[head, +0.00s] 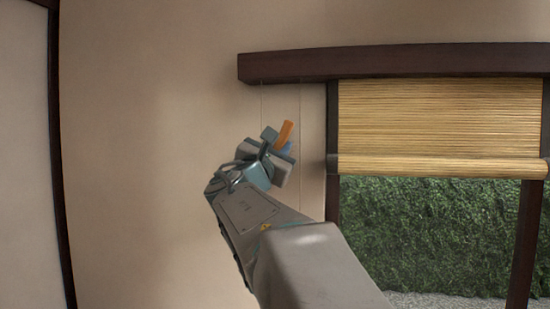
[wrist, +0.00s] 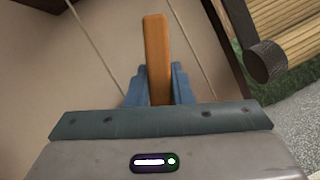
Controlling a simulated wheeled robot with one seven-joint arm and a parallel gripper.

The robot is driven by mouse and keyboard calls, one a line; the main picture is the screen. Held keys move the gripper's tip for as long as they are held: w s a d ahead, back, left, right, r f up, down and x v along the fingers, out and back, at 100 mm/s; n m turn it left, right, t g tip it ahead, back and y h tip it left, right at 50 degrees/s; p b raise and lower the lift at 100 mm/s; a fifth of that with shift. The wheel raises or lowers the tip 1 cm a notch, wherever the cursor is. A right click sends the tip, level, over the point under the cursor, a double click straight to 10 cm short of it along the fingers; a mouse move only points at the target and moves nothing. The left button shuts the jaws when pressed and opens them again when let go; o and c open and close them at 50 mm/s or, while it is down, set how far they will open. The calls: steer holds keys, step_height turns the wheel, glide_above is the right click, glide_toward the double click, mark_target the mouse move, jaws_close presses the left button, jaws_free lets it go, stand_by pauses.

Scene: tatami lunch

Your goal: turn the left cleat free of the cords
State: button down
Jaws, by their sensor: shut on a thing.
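An orange bar, which I take as the left cleat (head: 286,131), shows at the wall left of the window. It also stands upright in the middle of the wrist view (wrist: 157,50). My gripper (head: 285,148) is shut on it, with a blue finger on each side in the wrist view (wrist: 159,88). Two thin cords hang from the dark beam: a left cord (head: 262,105) and a right cord (head: 300,115). In the wrist view the cords pass on either side of the bar. The cleat's base and any contact with the cords are hidden. No second cleat is visible.
A bamboo blind (head: 430,115) hangs half down in the window, with a rolled lower edge (head: 440,166). A dark beam (head: 400,64) juts out above, and a dark window post (head: 332,150) stands right of the cords. The wall (head: 150,130) to the left is bare.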

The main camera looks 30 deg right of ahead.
steer(key=n+t+y+b, duration=0.1)
steer(key=n, duration=0.2)
steer(key=n+t+b, duration=0.1)
steer(key=n, duration=0.3)
steer(key=shift+f+t+y, duration=0.1)
steer(key=shift+t+y, duration=0.3)
steer(key=c, duration=1.3)
jaws_free()
steer(key=shift+s+t, duration=0.1)
steer(key=shift+t, duration=0.2)
steer(key=b+v, duration=0.3)
steer(key=v, duration=1)
steer(key=shift+s+a, duration=0.25)
steer(key=shift+a, duration=0.05)
